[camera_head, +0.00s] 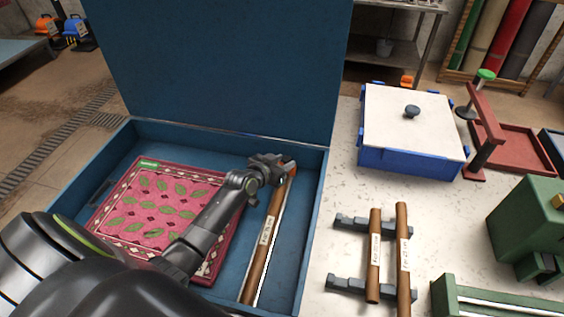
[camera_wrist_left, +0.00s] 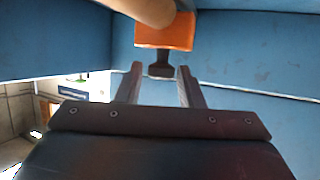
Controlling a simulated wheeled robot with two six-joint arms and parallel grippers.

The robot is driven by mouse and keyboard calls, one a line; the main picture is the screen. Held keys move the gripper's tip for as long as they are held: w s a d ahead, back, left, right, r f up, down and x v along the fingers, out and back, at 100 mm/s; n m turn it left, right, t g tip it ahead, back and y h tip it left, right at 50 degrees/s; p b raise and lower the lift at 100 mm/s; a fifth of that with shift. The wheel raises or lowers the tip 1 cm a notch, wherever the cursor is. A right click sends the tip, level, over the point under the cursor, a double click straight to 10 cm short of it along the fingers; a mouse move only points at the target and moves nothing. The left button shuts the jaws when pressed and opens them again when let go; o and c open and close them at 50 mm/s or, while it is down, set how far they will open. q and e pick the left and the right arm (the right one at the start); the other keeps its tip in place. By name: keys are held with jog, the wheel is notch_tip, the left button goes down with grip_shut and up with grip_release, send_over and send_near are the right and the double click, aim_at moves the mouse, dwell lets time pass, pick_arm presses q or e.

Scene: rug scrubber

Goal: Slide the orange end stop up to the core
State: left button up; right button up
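The orange end stop (camera_head: 291,168) is at the far right inside the blue box, by the far end of a brown core (camera_head: 262,240). In the left wrist view the end stop (camera_wrist_left: 178,32) is an orange block with a dark knob. The core (camera_wrist_left: 145,10) overlaps its upper left; I cannot tell whether they touch. My left gripper (camera_head: 268,163) is at the end stop. In the left wrist view its fingers (camera_wrist_left: 160,80) are apart, one on each side of the knob, with gaps showing. My right gripper is not in view.
A red leaf-patterned rug (camera_head: 150,208) lies in the blue box (camera_head: 323,195), whose lid (camera_head: 220,65) stands open behind. On the pale table to the right are two brown tubes (camera_head: 374,260) on dark rests, a blue white-lidded bin (camera_head: 411,150) and a green machine (camera_head: 525,225).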

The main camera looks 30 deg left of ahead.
pick_arm(q)
jog(key=shift+r, duration=0.1)
jog(key=shift+s+a+r, duration=0.15)
jog(key=shift+s+r, duration=0.05)
jog(key=shift+s, duration=0.45)
jog(key=b+v, duration=0.1)
jog(key=v, duration=1.5)
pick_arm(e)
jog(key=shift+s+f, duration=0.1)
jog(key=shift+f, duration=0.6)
pick_arm(q)
jog(key=shift+f, duration=0.1)
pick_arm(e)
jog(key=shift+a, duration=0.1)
